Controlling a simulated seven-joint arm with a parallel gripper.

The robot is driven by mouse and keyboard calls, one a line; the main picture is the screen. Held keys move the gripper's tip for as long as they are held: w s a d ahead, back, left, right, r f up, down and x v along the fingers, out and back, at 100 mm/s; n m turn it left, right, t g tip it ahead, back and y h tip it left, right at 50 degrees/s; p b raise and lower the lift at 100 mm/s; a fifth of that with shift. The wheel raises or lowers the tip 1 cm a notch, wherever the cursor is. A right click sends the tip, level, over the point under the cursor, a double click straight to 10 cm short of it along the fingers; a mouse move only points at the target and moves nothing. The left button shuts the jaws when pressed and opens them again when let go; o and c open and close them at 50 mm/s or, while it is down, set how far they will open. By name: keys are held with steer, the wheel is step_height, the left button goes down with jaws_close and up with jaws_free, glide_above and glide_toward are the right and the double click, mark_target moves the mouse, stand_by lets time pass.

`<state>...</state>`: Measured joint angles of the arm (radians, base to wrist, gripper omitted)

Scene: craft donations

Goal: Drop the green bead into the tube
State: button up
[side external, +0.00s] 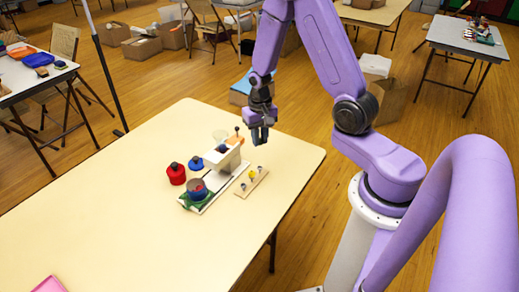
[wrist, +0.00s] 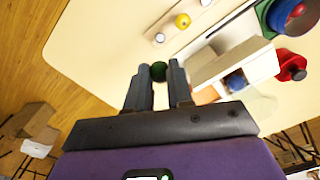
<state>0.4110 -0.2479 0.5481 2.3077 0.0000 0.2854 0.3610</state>
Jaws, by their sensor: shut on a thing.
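The green bead (wrist: 158,70) is between the fingertips of my gripper (wrist: 159,76) in the wrist view. The gripper is shut on it. In the side view my gripper (side external: 262,138) is above the table by the far right edge, near the wooden strip and the white block. The bead cannot be made out there. A clear, cup-like piece (side external: 220,135) stands behind the white block (side external: 222,158); it also shows faintly in the wrist view (wrist: 262,106). I cannot tell for certain whether this is the tube. The bead is apart from it.
A wooden strip (side external: 243,191) carries a yellow bead (wrist: 182,20) and small pale pieces. A red-and-blue round piece (side external: 197,189) sits on green at the front. The table's left side is mostly clear.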

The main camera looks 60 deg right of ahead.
step_height(320, 180, up, 14)
steer(key=w+a, duration=0.7)
steer(key=w, duration=0.4)
steer(key=shift+s+d+f, duration=0.15)
steer(key=shift+d+f, duration=0.05)
steer(key=shift+f, duration=2.05)
steer(key=shift+s+d+f, duration=0.1)
steer(key=shift+d+f, duration=0.05)
steer(key=shift+f, duration=2.1)
steer(key=shift+f, duration=0.65)
steer(key=o, duration=0.9)
